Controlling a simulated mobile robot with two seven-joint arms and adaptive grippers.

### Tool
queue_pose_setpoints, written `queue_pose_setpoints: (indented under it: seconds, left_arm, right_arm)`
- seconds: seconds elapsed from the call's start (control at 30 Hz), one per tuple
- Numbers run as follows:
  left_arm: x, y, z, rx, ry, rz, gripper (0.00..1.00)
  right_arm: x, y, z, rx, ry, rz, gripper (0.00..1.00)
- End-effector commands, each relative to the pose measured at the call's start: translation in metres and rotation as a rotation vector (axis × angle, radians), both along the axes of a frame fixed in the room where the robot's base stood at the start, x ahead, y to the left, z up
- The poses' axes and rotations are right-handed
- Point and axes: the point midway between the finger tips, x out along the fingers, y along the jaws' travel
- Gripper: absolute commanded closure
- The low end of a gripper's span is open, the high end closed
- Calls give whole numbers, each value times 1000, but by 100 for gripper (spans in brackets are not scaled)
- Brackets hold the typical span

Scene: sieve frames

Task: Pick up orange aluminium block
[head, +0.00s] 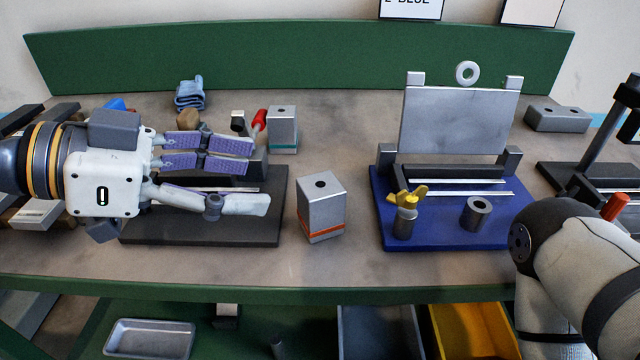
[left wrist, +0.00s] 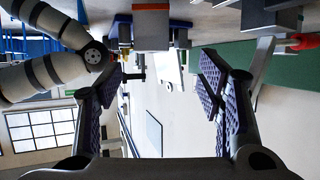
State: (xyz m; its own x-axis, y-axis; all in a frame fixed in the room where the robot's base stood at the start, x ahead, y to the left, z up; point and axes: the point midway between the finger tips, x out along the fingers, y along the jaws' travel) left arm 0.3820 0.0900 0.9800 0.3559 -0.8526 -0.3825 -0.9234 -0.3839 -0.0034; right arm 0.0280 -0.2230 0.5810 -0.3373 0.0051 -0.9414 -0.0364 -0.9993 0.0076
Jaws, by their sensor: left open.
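The orange aluminium block (head: 321,205) stands upright on the bench, a grey block with a hole in its top and an orange band near its base. In the left wrist view the orange-banded block (left wrist: 151,28) is at the top edge, cut off by the frame, beyond and between the fingers. My left gripper (head: 258,178) is open and empty, its fingers pointing right towards the block, with a gap between. Its spread fingers also show in the left wrist view (left wrist: 163,65). My right arm comes in at the lower right of the head view; its gripper is out of sight.
A similar teal-banded block (head: 283,134) stands behind, near a red-handled tool (head: 260,121). A dark fixture base (head: 265,228) lies under my left gripper. A blue fixture (head: 440,238) with an upright plate (head: 455,122) stands to the right. Bench in front of the block is clear.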

Motion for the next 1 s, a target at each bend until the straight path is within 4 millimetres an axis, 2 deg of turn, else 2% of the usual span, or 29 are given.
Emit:
queue_pose_setpoints:
  seconds: [0.1,0.43,0.57,0.7,0.97,1.0]
  left_arm:
    - [7,-25,-11,4,1,-9,39]
    - [19,-62,-23,2,-5,-10,39]
    - [24,-69,-30,8,-2,-3,39]
    - [29,-84,-37,0,4,-4,39]
    - [31,-87,-39,-2,6,0,39]
    - [31,-87,-39,-2,6,0,44]
  right_arm:
    - [1,0,2,0,-2,0,40]
    - [15,0,16,1,-52,-2,40]
    - [15,0,17,1,-52,-2,40]
    - [18,0,19,0,-60,-1,40]
    - [18,0,19,0,-60,-1,40]
    - [18,0,19,0,-59,-2,40]
